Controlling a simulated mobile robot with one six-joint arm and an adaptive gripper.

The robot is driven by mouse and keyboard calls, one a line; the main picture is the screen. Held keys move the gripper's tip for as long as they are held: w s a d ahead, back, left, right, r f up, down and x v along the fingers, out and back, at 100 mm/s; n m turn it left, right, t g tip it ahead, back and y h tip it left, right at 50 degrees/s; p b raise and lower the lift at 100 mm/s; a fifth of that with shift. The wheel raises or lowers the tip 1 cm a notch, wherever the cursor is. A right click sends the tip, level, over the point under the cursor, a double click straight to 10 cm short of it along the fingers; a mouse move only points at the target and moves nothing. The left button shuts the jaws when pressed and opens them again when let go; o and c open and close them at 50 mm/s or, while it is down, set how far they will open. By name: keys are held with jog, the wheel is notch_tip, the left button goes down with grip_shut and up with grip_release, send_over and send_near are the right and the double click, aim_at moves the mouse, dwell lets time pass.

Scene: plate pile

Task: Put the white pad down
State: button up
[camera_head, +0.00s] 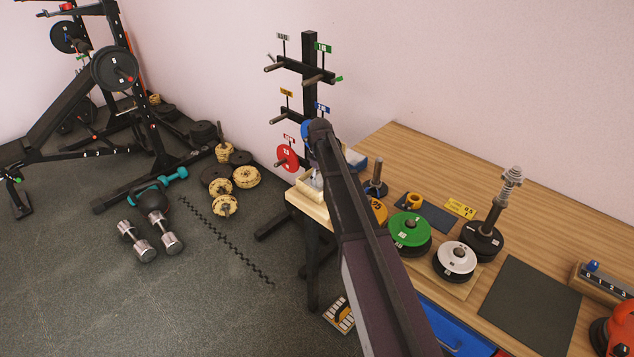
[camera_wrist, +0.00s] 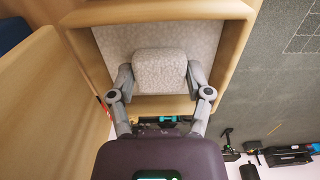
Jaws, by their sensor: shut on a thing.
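The white pad (camera_wrist: 160,70) is a pale speckled block with rounded corners in the wrist view. My gripper (camera_wrist: 160,80) is shut on it, one finger at each side. The pad is over a wooden tray (camera_wrist: 155,12) with a pale speckled floor; I cannot tell whether it touches that floor. In the head view the tray (camera_head: 308,203) stands at the left end of the wooden table. My arm hides most of the gripper and pad there.
The table (camera_head: 400,140) holds a green plate pile (camera_head: 410,229), a white plate pile (camera_head: 457,257), a post with dark plates (camera_head: 482,238) and a dark mat (camera_head: 530,305). A plate rack (camera_head: 310,80) stands behind the tray. Dumbbells (camera_head: 150,238) and loose plates lie on the floor.

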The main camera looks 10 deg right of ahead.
aim_at(320, 180)
jog(key=shift+f, duration=0.15)
jog(key=o, duration=1)
notch_tip(320, 180, up, 12)
jog(key=p, duration=1.2)
jog(key=shift+r, duration=0.2)
dwell(0.6)
jog(key=s+m, duration=0.2)
jog(key=s, duration=0.7)
jog(key=s+m, duration=0.2)
jog(key=s, duration=0.8)
jog(key=s+m, duration=0.3)
jog(key=s, duration=0.7)
jog(key=shift+a, duration=0.4)
